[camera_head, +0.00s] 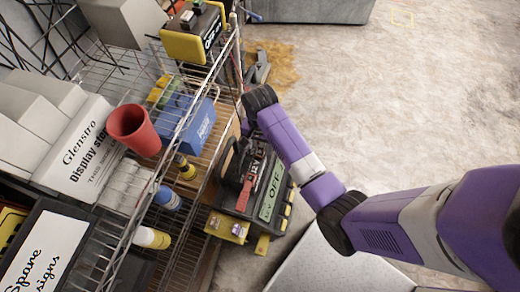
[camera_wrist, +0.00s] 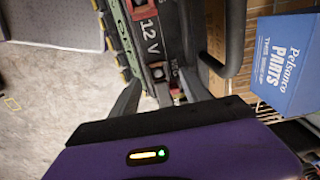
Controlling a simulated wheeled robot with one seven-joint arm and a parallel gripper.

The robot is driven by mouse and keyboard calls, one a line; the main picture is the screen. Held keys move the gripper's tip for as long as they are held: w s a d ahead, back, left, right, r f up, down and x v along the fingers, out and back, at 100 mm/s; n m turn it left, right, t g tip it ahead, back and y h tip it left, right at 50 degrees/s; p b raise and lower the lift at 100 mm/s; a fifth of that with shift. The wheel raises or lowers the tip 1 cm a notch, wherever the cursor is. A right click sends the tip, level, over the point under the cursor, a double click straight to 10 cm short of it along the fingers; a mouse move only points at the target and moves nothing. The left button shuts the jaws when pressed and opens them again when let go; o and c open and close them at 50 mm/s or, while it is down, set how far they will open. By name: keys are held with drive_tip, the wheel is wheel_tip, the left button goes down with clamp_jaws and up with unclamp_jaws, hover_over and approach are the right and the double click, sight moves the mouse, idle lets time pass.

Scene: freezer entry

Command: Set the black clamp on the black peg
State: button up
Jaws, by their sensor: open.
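A black 12 V battery unit (camera_head: 272,190) with a green "OFF" strip stands low beside the wire shelf in the head view. It also fills the top middle of the wrist view (camera_wrist: 150,50). A red clamp (camera_head: 249,186) sits on it. My gripper (camera_wrist: 162,77) is open, with its two dark fingers spread over one end of the unit. Small red and dark fittings (camera_wrist: 177,93) show between and below the fingertips; I cannot tell whether they touch. In the head view the fingers are largely hidden around my wrist. I cannot single out the black clamp or the black peg.
The wire shelf (camera_head: 222,62) holds a blue parts box (camera_head: 192,128), a red cup (camera_head: 134,129) and white boxes. The unit's black handle (camera_wrist: 236,45) rises close to my right finger. A pale box (camera_head: 340,262) stands at the front. Open floor (camera_head: 430,100) lies to the right.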

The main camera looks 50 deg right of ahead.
drive_tip(key=shift+f, duration=0.8)
clamp_jaws()
drive_tip(key=shift+r, duration=0.15)
